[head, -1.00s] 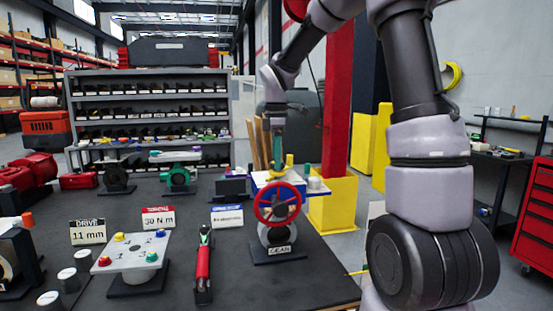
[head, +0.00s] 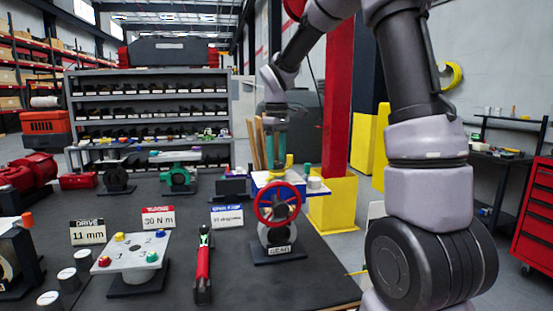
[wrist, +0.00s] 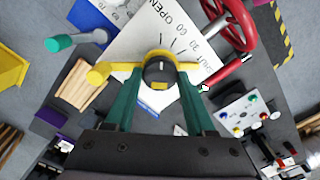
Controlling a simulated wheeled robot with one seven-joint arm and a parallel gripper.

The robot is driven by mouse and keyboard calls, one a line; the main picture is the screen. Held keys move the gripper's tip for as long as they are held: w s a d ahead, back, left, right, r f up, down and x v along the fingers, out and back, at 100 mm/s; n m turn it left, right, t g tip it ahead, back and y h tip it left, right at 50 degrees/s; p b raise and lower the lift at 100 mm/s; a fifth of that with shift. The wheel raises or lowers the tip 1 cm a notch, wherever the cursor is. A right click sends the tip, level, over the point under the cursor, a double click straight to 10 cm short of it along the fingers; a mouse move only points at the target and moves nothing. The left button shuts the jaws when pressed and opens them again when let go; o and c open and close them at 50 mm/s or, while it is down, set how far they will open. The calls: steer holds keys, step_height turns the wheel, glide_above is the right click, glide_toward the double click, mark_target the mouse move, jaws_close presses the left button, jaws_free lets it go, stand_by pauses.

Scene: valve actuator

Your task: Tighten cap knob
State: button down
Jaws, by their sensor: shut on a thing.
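The cap knob (wrist: 160,68) is a round yellow and black piece with a white mark on top and yellow arms at its sides. It sits on top of the valve actuator, over a white dial plate (wrist: 140,42) with printed marks and the word OPEN. My gripper (wrist: 160,78) points down with its two teal fingers on either side of the knob, shut on it. In the head view my gripper (head: 275,150) stands above the actuator, and some yellow (head: 289,160) shows beside its fingers. The exact finger contact is partly hidden.
A red handwheel (head: 278,203) on a GEAR stand is close in front of the actuator. A teal-tipped post (wrist: 60,42) rises beside the dial plate. A red-handled tool (head: 203,265), a white plate with coloured knobs (head: 133,250) and signs (head: 158,217) stand to the left.

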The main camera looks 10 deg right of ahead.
mark_target(277, 162)
steer(key=m, duration=0.4)
steer(key=shift+m, duration=1.9)
steer(key=shift+w+d, duration=0.1)
steer(key=shift+c, duration=1.2)
jaws_free()
step_height(277, 162, up, 11)
